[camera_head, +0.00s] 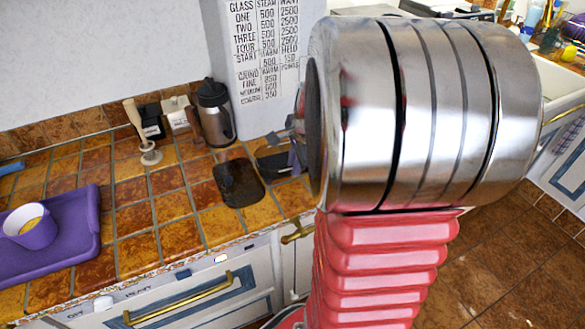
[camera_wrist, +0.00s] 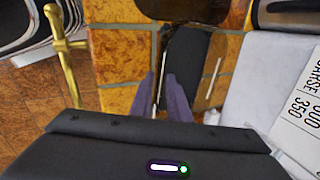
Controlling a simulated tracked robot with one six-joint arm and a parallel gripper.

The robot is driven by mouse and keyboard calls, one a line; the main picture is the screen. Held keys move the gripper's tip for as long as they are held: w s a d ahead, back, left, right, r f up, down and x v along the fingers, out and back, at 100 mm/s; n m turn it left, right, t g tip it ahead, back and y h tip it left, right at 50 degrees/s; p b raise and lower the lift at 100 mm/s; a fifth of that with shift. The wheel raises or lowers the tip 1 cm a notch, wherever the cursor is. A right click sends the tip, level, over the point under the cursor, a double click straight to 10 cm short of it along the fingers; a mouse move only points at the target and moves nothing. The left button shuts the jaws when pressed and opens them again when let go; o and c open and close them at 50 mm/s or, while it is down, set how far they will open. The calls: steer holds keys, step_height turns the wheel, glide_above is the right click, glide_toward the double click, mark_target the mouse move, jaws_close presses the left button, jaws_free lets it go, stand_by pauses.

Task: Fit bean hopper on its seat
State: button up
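A dark, glossy, rounded piece (camera_head: 238,183) that looks like the bean hopper lies on the tiled counter; a dark brown shape (camera_wrist: 195,8) at the top of the wrist view seems to be the same piece. A flat dark grey part (camera_wrist: 186,58) lies beside it and also shows in the head view (camera_head: 272,163); I cannot tell whether this is the seat. In the head view my gripper (camera_head: 297,150) is above the counter's right end, partly hidden by my arm.
A steel and black flask (camera_head: 214,115) stands at the back wall, near a white pillar with printed text (camera_head: 264,60). A pale wand (camera_head: 141,130) and small boxes stand left of it. A purple tray (camera_head: 80,245) with a purple cup (camera_head: 30,227) is at left. A brass handle (camera_wrist: 62,45) is nearby.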

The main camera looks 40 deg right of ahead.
jaws_close()
stand_by(0.4)
steer(key=shift+r, duration=0.15)
steer(key=shift+r, duration=2.9)
